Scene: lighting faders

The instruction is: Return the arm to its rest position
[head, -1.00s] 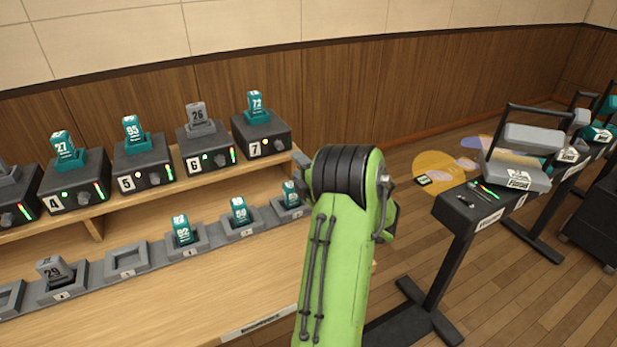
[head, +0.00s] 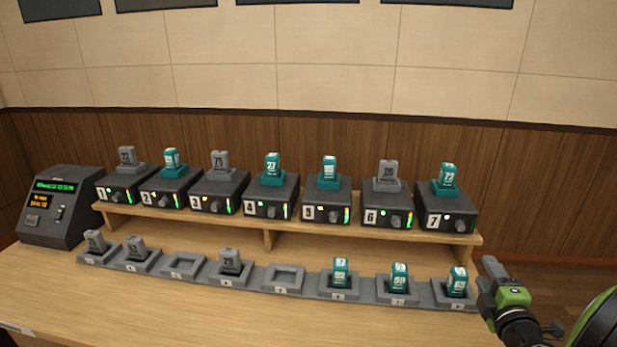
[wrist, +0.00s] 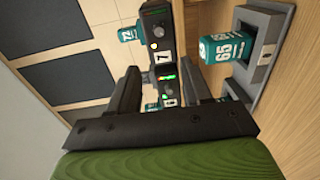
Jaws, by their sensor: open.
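My gripper (head: 492,283) is at the right edge of the head view, just right of the last slot of the grey tray row. Part of my green and black arm shows beside it, cut off by the picture edge. In the wrist view my gripper (wrist: 162,75) has its two dark fingers apart, with nothing held between them. Beyond the fingers are the box numbered 7 (wrist: 158,55) and a teal block marked 72 (wrist: 130,34). A teal block marked 65 (wrist: 222,48) stands at a grey slot, right of the fingers and apart from them.
Several numbered black boxes (head: 447,215) stand on a wooden shelf (head: 235,227), each with a grey or teal block on top. Below, a row of grey slots has empty ones (head: 183,262) (head: 283,279). A console (head: 60,213) stands at the left. The front of the table (head: 200,315) is clear.

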